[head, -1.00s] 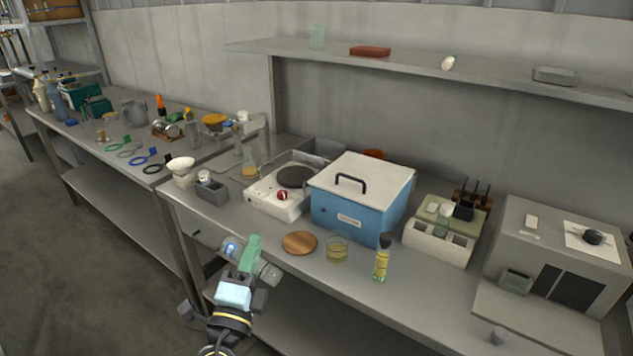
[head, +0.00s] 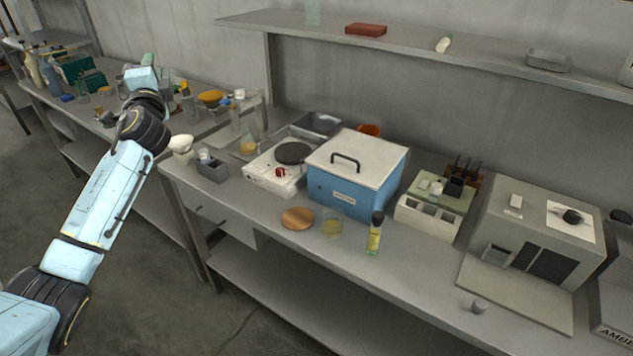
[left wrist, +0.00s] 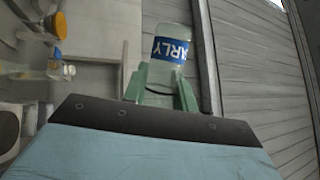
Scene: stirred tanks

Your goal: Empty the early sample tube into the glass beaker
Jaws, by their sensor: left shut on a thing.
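The early sample tube (left wrist: 172,55) is clear with a blue label on which "ARLY" can be read. It looks empty in the left wrist view. My left gripper (left wrist: 160,88) is shut on it with its green fingers. In the head view my left gripper (head: 148,60) is raised over the left bench, and the tube is mostly hidden there. My right gripper is not in view.
Beside the beaker are a round wooden disc (head: 297,218) and a dark-capped bottle (head: 375,235). Behind them stand a blue lidded box (head: 350,185) and a hotplate (head: 275,172). The left bench is crowded. A shelf (head: 400,52) runs above.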

